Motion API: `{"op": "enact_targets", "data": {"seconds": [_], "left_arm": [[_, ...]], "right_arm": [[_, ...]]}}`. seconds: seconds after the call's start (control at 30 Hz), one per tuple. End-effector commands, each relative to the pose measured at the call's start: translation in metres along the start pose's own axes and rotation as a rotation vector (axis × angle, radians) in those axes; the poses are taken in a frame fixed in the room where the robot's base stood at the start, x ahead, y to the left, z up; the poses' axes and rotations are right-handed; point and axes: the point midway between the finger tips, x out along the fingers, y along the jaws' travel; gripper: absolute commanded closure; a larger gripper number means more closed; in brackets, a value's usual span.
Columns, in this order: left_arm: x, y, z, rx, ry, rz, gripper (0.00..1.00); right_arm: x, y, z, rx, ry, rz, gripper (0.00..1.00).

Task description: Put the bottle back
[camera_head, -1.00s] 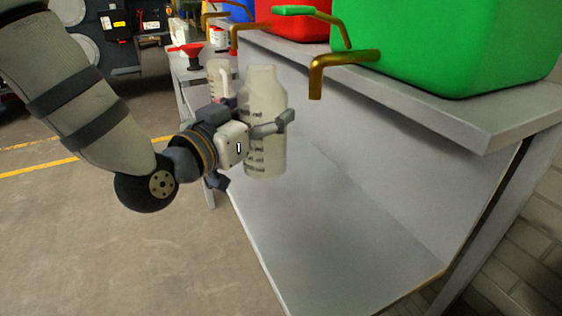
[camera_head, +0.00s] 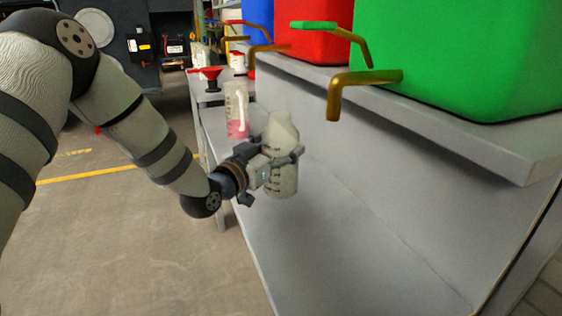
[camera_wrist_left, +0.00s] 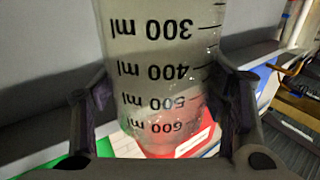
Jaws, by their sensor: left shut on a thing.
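A whitish translucent bottle (camera_head: 281,132) with dark markings is held by my left gripper (camera_head: 277,168) over the grey lower shelf (camera_head: 350,245). The bottle is roughly upright, and I cannot tell whether its base touches the shelf. In the left wrist view the bottle (camera_wrist_left: 165,60) stands between the two fingers of the left gripper (camera_wrist_left: 165,115), with black millilitre numbers upside down. My right gripper is in neither view.
A clear measuring jug with pink liquid (camera_head: 237,112) and a red funnel (camera_head: 211,76) are further back. A green canister (camera_head: 460,60) and a red canister (camera_head: 305,35) stand on the upper ledge, brass spouts jutting out. The front of the lower shelf is clear.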

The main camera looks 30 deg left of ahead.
Motion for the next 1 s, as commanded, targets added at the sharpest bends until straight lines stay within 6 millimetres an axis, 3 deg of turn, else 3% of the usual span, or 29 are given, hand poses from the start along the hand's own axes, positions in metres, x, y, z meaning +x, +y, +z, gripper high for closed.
{"op": "enact_targets", "data": {"seconds": [0.03, 0.1, 0.47, 0.5, 0.6, 1.0], "left_arm": [[-0.001, 0.0, 0.02, -0.002, -0.014, 0.0, 0.79], [-0.001, 0.0, 0.033, -0.002, -0.013, 0.0, 0.79], [-0.001, 0.001, 0.035, -0.001, -0.005, 0.0, 0.79], [-0.002, 0.001, 0.035, -0.001, -0.005, 0.0, 0.3], [-0.002, 0.001, 0.034, -0.001, -0.004, 0.0, 0.12], [-0.006, 0.0, 0.029, -0.001, -0.004, 0.0, 0.12]], "right_arm": [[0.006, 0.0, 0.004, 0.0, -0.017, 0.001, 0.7], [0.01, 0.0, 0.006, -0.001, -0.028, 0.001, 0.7], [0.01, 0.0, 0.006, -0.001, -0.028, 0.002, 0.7], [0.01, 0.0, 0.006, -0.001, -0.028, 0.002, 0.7], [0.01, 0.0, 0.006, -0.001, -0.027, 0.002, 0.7], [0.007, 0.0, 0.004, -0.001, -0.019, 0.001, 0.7]]}}
